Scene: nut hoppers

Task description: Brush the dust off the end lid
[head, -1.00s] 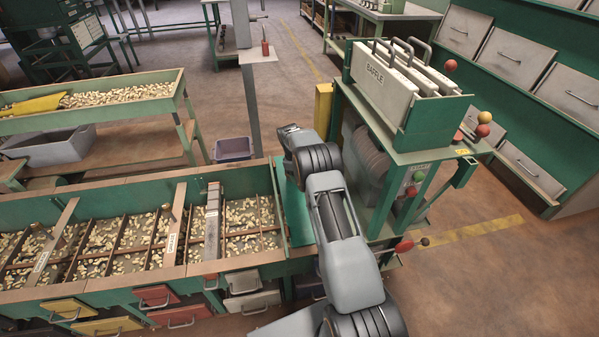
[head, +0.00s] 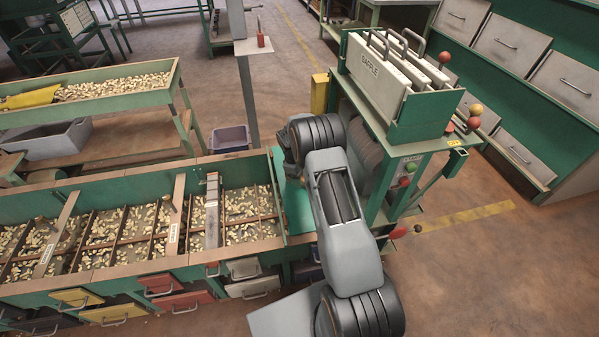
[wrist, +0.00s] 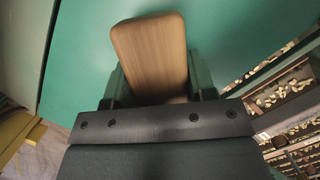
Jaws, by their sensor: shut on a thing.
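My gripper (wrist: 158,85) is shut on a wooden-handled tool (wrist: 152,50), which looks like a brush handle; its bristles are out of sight. The green end lid (head: 297,207) is the flat panel at the right end of the hopper bench, partly covered by my arm in the head view. A green surface, apparently the lid (wrist: 240,35), fills much of the wrist view behind the handle. Whether the tool touches it I cannot tell. No dust is clearly visible. In the head view my gripper is hidden behind my arm.
Nut compartments (head: 250,215) lie left of the lid. A green stand with baffle plates (head: 375,75) rises close on the right of my arm. A red-handled lever (head: 400,232) juts out below it. Open floor (head: 500,270) lies at the right.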

